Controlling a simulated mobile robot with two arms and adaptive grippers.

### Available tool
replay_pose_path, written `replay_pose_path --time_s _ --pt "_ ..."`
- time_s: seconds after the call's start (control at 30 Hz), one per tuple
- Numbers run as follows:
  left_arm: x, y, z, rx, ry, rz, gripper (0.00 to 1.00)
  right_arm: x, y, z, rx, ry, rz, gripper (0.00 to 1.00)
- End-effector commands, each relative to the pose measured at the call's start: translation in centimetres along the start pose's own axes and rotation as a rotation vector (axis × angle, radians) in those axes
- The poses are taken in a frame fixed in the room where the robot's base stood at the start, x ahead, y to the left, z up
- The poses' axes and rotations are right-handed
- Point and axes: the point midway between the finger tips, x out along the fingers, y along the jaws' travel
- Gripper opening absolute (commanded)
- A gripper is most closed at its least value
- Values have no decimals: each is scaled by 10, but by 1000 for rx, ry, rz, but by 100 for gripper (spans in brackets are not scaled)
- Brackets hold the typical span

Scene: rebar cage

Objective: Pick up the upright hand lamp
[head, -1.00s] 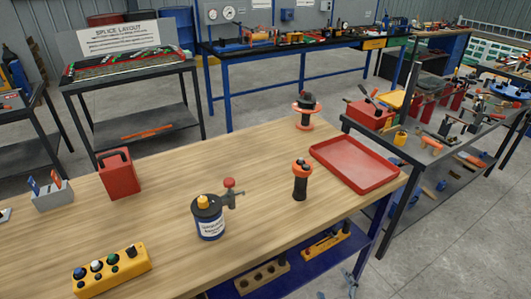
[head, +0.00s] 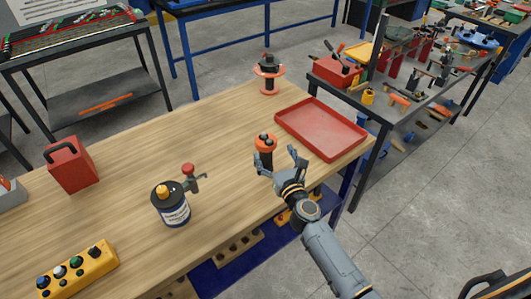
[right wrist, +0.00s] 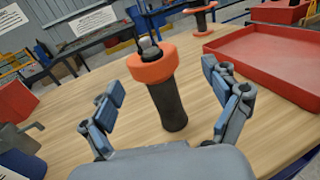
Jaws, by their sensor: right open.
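The upright hand lamp (head: 265,150) has a black body and an orange collar and stands on the wooden table near its right part. My right gripper (head: 284,165) is open just to the right of the lamp in the head view. In the right wrist view the lamp (right wrist: 169,100) stands upright between the two spread fingers of my right gripper (right wrist: 160,100), a little beyond them. I see no contact between fingers and lamp. My left gripper is not in view.
A red tray (head: 322,129) lies right behind the lamp. An orange-flanged spool (head: 268,74) stands at the back edge. A red can (head: 72,166) and a yellow button box (head: 76,271) stand farther left.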

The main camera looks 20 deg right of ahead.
Motion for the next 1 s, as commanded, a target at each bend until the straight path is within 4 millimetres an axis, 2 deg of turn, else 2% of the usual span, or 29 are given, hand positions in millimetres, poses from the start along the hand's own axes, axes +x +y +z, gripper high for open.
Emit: replay_pose_path --time_s 0.23,0.4,0.67,0.77,1.0 --pt "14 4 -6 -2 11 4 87 31 8 -10 1 -1 1 88" --pt "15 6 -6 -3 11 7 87 50 8 -9 -1 -1 0 88" --pt "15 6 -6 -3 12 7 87 52 8 -9 -1 1 1 88" --pt "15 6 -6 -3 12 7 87 52 8 -9 -1 1 1 72" --pt "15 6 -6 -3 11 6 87 52 8 -9 -1 1 1 23"
